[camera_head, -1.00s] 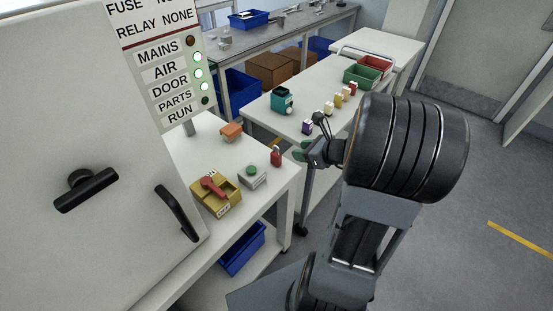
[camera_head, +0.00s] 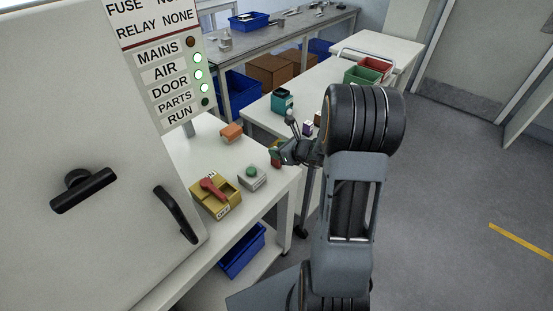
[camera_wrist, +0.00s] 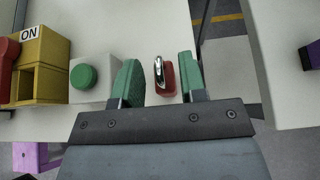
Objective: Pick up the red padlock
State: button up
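The red padlock (camera_wrist: 165,79) with a silver shackle stands on the white table near its right edge. In the wrist view it lies between the two green fingers of my gripper (camera_wrist: 158,82), with a visible gap on both sides. My gripper is open and holds nothing. In the head view my gripper (camera_head: 277,153) is at the table's right edge and hides most of the padlock; only a bit of red (camera_head: 275,163) shows there.
To the left of the padlock are a grey box with a green button (camera_head: 252,177) and a yellow switch box with a red handle (camera_head: 216,197). An orange object (camera_head: 231,132) sits farther back. A second white table (camera_head: 262,118) stands behind, across a gap.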

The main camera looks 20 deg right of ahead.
jog(key=shift+w+a+f, duration=0.3)
jog(key=shift+w+f, duration=0.05)
jog(key=shift+w, duration=0.2)
grip_shut()
jog(key=shift+r, duration=0.1)
